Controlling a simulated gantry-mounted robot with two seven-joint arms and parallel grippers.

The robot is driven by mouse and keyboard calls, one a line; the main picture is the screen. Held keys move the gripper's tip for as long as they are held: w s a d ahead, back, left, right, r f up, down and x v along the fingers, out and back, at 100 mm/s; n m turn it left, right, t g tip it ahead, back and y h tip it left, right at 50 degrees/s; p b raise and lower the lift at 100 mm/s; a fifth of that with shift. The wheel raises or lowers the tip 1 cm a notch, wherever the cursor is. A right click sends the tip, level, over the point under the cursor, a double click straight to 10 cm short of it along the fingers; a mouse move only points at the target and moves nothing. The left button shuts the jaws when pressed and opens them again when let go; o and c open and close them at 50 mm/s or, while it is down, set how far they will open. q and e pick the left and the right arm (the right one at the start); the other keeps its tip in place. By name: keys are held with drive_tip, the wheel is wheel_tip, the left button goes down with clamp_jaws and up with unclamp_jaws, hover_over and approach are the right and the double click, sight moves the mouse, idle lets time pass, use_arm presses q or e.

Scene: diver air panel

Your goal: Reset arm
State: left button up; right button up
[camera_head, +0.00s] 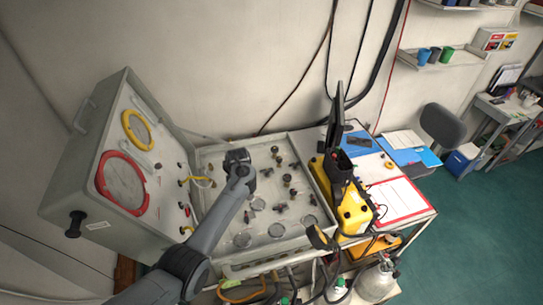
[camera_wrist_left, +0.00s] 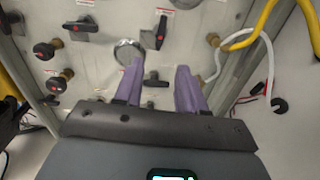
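The diver air panel (camera_head: 215,158) is an open grey case with several dark valve knobs and round gauges on its bed. My left arm reaches over it from the lower left in the head view, its wrist above the bed. The arm hides the gripper's fingers there. In the wrist view my left gripper (camera_wrist_left: 160,70) has two purple fingers spread apart with nothing between them. Beyond the fingertips are a round metal fitting (camera_wrist_left: 128,50) and a black lever (camera_wrist_left: 161,33). I cannot tell whether the fingers touch the panel. My right gripper is not in view.
The raised lid (camera_head: 88,160) with red and yellow ringed gauges stands left. A yellow and black device (camera_head: 352,212) stands right of the panel, beside papers on the table. A yellow hose (camera_wrist_left: 250,33) and white tube curve at the wrist view's right. Gas cylinders sit below the table.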

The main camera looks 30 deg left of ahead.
use_arm(q)
drive_tip(key=shift+f, duration=0.1)
drive_tip(key=s+d+f+m+t+y, duration=0.1)
drive_tip(key=s+d+f+m, duration=0.2)
drive_tip(key=s+f, duration=0.35)
drive_tip(key=s+d+r+m+t, duration=0.1)
drive_tip(key=s+d+r+m, duration=0.1)
drive_tip(key=s, duration=0.7)
drive_tip(key=s+d+r+m, duration=0.3)
drive_tip(key=s+d, duration=0.3)
drive_tip(key=s, duration=0.3)
drive_tip(key=s+d+r+m+t+h, duration=0.1)
drive_tip(key=s+d+r, duration=0.3)
drive_tip(key=s, duration=0.5)
drive_tip(key=shift+s+d+r+m+t, duration=0.15)
drive_tip(key=shift+d+r+m+t, duration=0.25)
drive_tip(key=shift+m, duration=0.4)
drive_tip(key=shift+d, duration=0.1)
